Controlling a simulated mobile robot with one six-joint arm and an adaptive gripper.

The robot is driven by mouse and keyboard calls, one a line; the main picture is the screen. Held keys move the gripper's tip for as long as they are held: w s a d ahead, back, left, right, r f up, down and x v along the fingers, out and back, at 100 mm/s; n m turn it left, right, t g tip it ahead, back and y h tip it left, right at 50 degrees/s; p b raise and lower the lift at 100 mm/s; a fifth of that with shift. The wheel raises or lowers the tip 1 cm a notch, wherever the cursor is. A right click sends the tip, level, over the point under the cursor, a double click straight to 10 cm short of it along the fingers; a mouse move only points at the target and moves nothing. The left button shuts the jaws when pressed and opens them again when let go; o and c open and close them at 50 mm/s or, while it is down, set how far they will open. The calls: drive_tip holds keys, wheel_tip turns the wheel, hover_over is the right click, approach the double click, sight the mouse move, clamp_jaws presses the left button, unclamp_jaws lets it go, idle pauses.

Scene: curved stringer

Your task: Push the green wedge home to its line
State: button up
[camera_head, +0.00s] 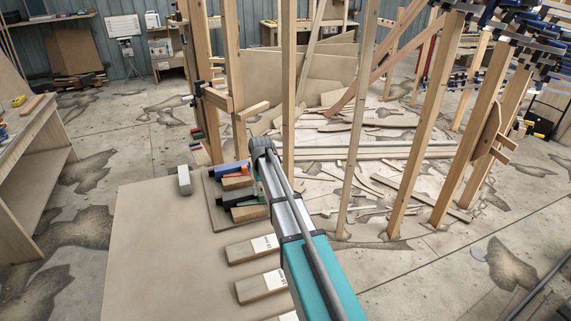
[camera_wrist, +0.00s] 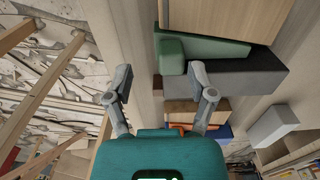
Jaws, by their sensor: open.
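The green wedge (camera_wrist: 215,50) shows in the wrist view as a long tapering green piece with a short green block (camera_wrist: 172,56) at its left end. It lies between a wooden block (camera_wrist: 225,15) and a dark grey block (camera_wrist: 240,82). My gripper (camera_wrist: 160,74) is open, with nothing between its fingers. Its right finger overlaps the dark block in the picture, just below the short green block; I cannot tell whether they touch. In the head view my arm hides part of the stack, and a small green part (camera_head: 222,203) shows beside it. I cannot make out a line.
A blue block (camera_head: 234,167) and several wooden and dark blocks sit close together on a grey board. A light grey block (camera_head: 184,180) stands apart to the left. Labelled wooden blocks (camera_head: 252,249) lie nearer on the broad tan surface (camera_head: 150,250). Upright timber posts (camera_head: 287,100) stand beyond my arm.

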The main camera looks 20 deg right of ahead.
drive_tip(key=shift+r+p, duration=5.3)
drive_tip(key=shift+r, duration=0.35)
drive_tip(key=d+f+m+y+b, duration=0.2)
drive_tip(key=d+m, duration=0.7)
drive_tip(key=m, duration=0.9)
drive_tip(key=shift+w+f+y+b, duration=0.15)
drive_tip(key=shift+f+y+b, duration=0.25)
drive_tip(key=shift+f+b, duration=0.6)
drive_tip(key=shift+r, duration=0.15)
drive_tip(key=shift+d+y+b, duration=0.2)
drive_tip(key=shift+y+b, duration=0.1)
drive_tip(key=c, duration=0.6)
drive_tip(key=shift+d+y, duration=0.3)
drive_tip(key=shift+y, duration=0.1)
clamp_jaws()
